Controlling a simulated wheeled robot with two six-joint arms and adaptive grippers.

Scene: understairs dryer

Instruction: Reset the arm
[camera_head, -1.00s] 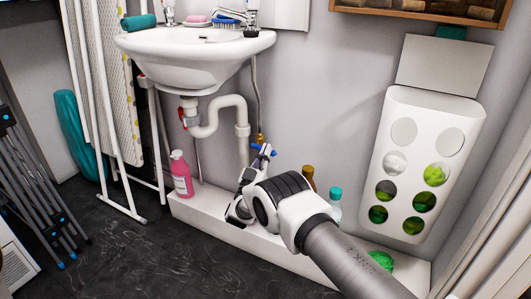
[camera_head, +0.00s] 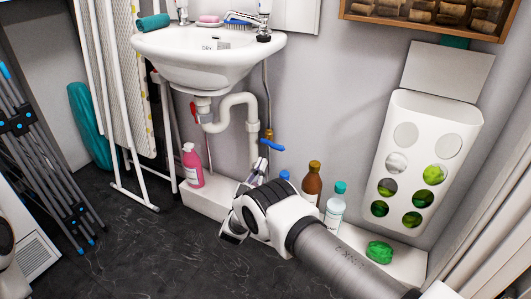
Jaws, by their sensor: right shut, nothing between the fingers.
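My right arm comes in from the lower right. Its gripper (camera_head: 240,208) is shut with nothing in it, and it hangs in front of the low white ledge, below the sink. A small valve with a blue handle (camera_head: 272,146) is on the pipe by the wall, above and behind the gripper, which appears apart from it. My left gripper is not in view.
A white sink (camera_head: 208,62) with a drain pipe (camera_head: 238,101) is above. A pink bottle (camera_head: 193,166), a brown bottle (camera_head: 312,184), a clear bottle (camera_head: 335,209) and a green bundle (camera_head: 380,252) are on the ledge (camera_head: 352,238). A bag dispenser (camera_head: 470,122) hangs right. The dark floor (camera_head: 140,245) is mostly clear.

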